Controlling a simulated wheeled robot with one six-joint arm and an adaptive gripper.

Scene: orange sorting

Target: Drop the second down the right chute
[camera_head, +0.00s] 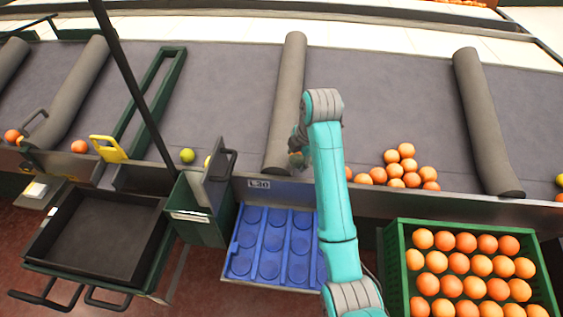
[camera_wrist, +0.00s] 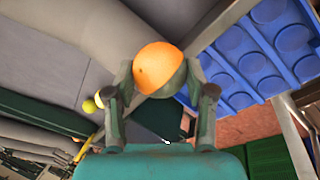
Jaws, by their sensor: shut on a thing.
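My gripper (camera_wrist: 157,80) is shut on an orange (camera_wrist: 158,66), seen between its two fingers in the wrist view. In the head view my gripper (camera_head: 298,145) is above the grey belt near its front edge, beside a thick grey roller-like divider; the fruit there is mostly hidden. A dark green chute box (camera_head: 197,222) with a raised grey flap stands at the belt edge, left of my gripper. Another chute with a yellow flap (camera_head: 108,149) is farther left. Which one the task calls right is not marked.
A blue cupped tray (camera_head: 232,262) hangs below the belt edge under my arm. A pile of oranges (camera_head: 400,170) lies right of my arm. A green crate (camera_head: 394,262) full of oranges stands front right. A black tray (camera_head: 95,240) is front left. A yellow-green fruit (camera_head: 187,155) lies near the chute.

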